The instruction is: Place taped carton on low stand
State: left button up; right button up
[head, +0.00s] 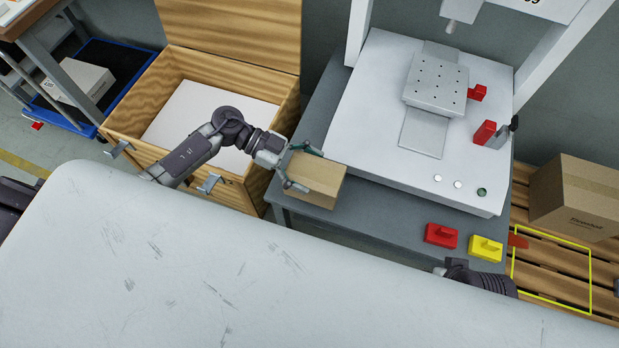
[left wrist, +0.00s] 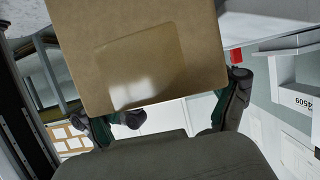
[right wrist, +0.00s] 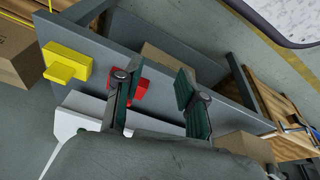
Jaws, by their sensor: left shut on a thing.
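A brown carton (head: 318,180) is in my left gripper (head: 301,168), over the front left corner of the grey bench; I cannot tell whether it touches the bench. In the left wrist view the carton (left wrist: 150,50) fills the upper middle, with a glossy tape-like patch on its face and the fingers (left wrist: 166,114) at its near edge. My right gripper (right wrist: 158,98) is open and empty in the right wrist view; its fingers are hidden in the head view. I cannot tell for sure which surface is the low stand; the grey bench (head: 316,122) is a low one.
A white gantry machine (head: 375,110) takes up most of the bench. Red (head: 441,236) and yellow (head: 485,249) blocks sit at its front right. A larger carton (head: 580,198) stands on a pallet (head: 550,285) with a yellow outline. An open wooden crate (head: 285,115) is at left.

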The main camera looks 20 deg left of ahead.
pick_arm(q)
jog(key=shift+w+f, duration=0.2)
jog(key=shift+w, duration=0.1)
notch_tip(320, 180, down, 3)
jog(key=shift+f+b, duration=0.1)
jog(key=shift+b, duration=0.75)
jog(key=shift+f, duration=0.25)
pick_arm(e)
jog(key=v, duration=0.3)
jog(key=shift+s+r, duration=0.15)
jog(key=shift+r, duration=0.05)
pick_arm(q)
jog(key=o, duration=1.3)
jog(key=shift+f, duration=0.15)
